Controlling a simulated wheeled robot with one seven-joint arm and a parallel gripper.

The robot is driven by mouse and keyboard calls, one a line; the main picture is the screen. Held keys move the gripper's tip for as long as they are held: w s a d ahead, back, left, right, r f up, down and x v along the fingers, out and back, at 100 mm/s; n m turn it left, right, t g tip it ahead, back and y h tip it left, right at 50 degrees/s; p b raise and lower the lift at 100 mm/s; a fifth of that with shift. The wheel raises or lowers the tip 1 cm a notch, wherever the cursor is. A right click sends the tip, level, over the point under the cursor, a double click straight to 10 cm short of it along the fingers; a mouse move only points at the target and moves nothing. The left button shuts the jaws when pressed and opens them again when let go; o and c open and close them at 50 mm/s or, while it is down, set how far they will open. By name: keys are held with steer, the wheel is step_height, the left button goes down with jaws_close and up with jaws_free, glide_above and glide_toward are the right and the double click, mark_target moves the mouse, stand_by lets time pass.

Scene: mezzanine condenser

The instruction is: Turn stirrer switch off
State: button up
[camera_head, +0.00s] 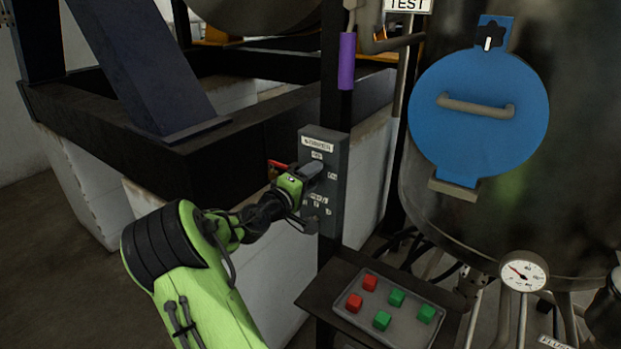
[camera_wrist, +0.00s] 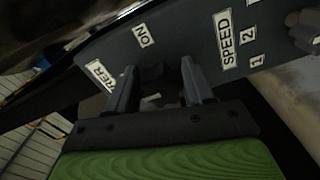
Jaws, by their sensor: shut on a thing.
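The stirrer control panel (camera_head: 335,150) is a grey upright box with white labels on a dark post, in the middle of the head view. My gripper (camera_head: 314,170) reaches it from the left and covers part of its face. In the wrist view, my gripper's two fingers (camera_wrist: 158,82) stand either side of a dark switch knob (camera_wrist: 152,72) and are shut on it. An "ON" label (camera_wrist: 143,36) lies just beyond the knob. A label ending in "RER" (camera_wrist: 101,76) is partly hidden by the left finger. The knob's exact setting is hard to make out.
A "SPEED" label (camera_wrist: 226,38) and another knob (camera_wrist: 304,28) are on the same panel. Below it is a tray (camera_head: 408,330) with red and green blocks. A tank with a blue hatch (camera_head: 480,135) and a gauge (camera_head: 524,271) stands right. Dark beams (camera_head: 240,145) lie left.

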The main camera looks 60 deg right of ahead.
steer(key=o, duration=1)
steer(key=shift+c, duration=0.2)
steer(key=w+a, duration=0.2)
steer(key=a, duration=1.3)
steer(key=shift+w+a, duration=0.25)
steer(key=shift+a, duration=0.05)
steer(key=a+f+m+t+y+p, duration=0.2)
steer(key=a+f+t+y, duration=0.3)
steer(key=a+y, duration=0.45)
steer(key=s+a+r+n+t+y, duration=0.1)
steer(key=s+a+n+y, duration=0.1)
steer(key=a, duration=0.5)
steer(key=s+a+r+n+t+y+p, duration=0.1)
steer(key=s+a+r+n+y, duration=0.1)
steer(key=a, duration=0.6)
steer(key=s+a+r+n+t+y+p, duration=0.1)
steer(key=s+a+r+n+y, duration=0.1)
steer(key=s+a+y, duration=0.2)
steer(key=a, duration=0.3)
steer(key=shift+a+n, duration=0.3)
steer(key=shift+a, duration=0.05)
